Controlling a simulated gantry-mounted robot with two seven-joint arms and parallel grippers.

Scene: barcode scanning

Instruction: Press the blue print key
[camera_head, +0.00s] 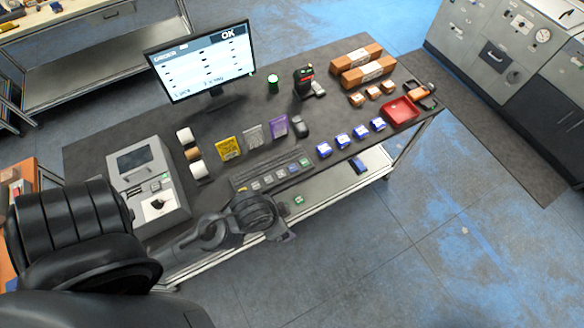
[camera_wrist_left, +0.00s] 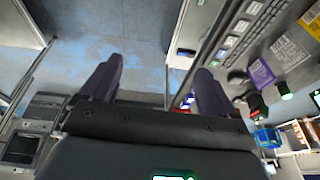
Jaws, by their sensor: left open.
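A grey printer-like machine (camera_head: 148,185) with a dark screen stands at the left of the dark table in the head view. Small keys or labels show on its front panel, but they are too small to tell which is a blue print key. My left arm comes in from the left past the machine. My left gripper (camera_head: 287,232) is at the table's front edge, right of the machine and in front of the key strip, apart from both. In the left wrist view its two fingers (camera_wrist_left: 155,85) are spread with nothing between them. My right gripper is not in view.
A dark strip (camera_head: 232,187) with several small keys lies near the front edge. Behind it are yellow, grey and purple packets (camera_head: 278,126). Blue boxes (camera_head: 342,141), a red tray (camera_head: 400,112) and brown cartons (camera_head: 365,72) are further right. A monitor (camera_head: 203,62) stands behind.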

